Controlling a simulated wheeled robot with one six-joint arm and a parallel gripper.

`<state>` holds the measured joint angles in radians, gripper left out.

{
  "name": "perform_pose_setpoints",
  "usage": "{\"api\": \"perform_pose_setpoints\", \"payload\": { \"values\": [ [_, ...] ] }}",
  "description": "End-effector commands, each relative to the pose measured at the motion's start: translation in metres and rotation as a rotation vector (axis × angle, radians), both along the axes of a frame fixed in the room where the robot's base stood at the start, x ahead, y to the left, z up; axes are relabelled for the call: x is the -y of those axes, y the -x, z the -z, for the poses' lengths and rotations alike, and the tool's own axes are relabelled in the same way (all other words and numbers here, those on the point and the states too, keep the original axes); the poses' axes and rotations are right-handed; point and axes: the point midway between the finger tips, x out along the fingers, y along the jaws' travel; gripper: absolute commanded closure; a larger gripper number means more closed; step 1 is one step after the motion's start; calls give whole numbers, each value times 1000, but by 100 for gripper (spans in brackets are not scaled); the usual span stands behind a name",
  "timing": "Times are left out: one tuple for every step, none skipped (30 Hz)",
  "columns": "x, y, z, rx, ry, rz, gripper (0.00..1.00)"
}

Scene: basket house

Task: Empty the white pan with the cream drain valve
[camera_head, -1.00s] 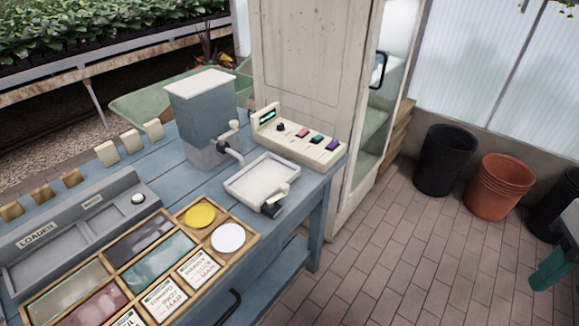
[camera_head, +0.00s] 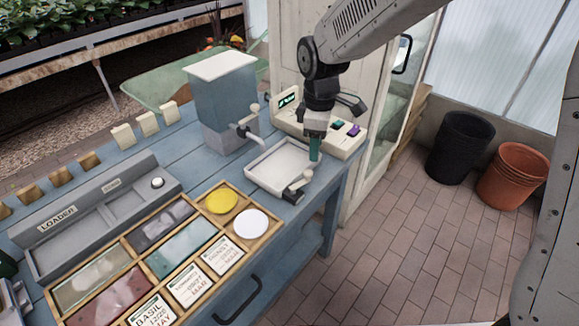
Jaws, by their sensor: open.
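The white pan (camera_head: 268,176) is a shallow square tray near the right end of the blue table. Its cream drain valve (camera_head: 303,180) sits on a dark fitting at the pan's front right corner. My gripper (camera_head: 315,158) points down over the pan's right edge, a little behind the valve in the picture. It is open, with a green fingertip showing and nothing seen between the fingers. I cannot tell whether it touches the pan. The inside of the pan looks pale, and I cannot tell whether it holds liquid.
A grey-blue tank (camera_head: 224,95) with a spout stands behind the pan. A cream control box (camera_head: 347,146) with coloured buttons is partly hidden by my arm. A wooden divided tray (camera_head: 180,255) and a grey loader (camera_head: 90,225) lie to the left.

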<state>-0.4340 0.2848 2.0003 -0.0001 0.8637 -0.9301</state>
Motion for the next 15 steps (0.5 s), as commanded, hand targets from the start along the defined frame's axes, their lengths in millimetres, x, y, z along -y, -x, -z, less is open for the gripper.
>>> {"api": "perform_pose_setpoints", "payload": {
  "values": [
    [-6, 1, 1, 3, -2, -34, 54],
    [-10, 2, 1, 6, -3, -52, 54],
    [-14, 3, 2, 8, -4, -71, 54],
    [-17, 4, 4, 8, -4, -82, 54],
    [-19, 4, 6, 7, -4, -89, 54],
    [-21, 5, 10, 6, -3, -94, 54],
    [-21, 6, 14, 4, -3, -95, 54],
    [-22, 6, 19, 3, -2, -96, 54],
    [-22, 6, 25, 4, -3, -95, 54],
    [-22, 6, 30, 4, -2, -95, 54],
    [-22, 6, 35, 3, -2, -95, 54],
    [-22, 6, 42, 3, -2, -94, 54],
    [-22, 6, 47, 3, -2, -94, 54],
    [-22, 6, 51, 3, -2, -93, 54],
    [-21, 7, 57, 3, -2, -93, 54]
  ]
}}
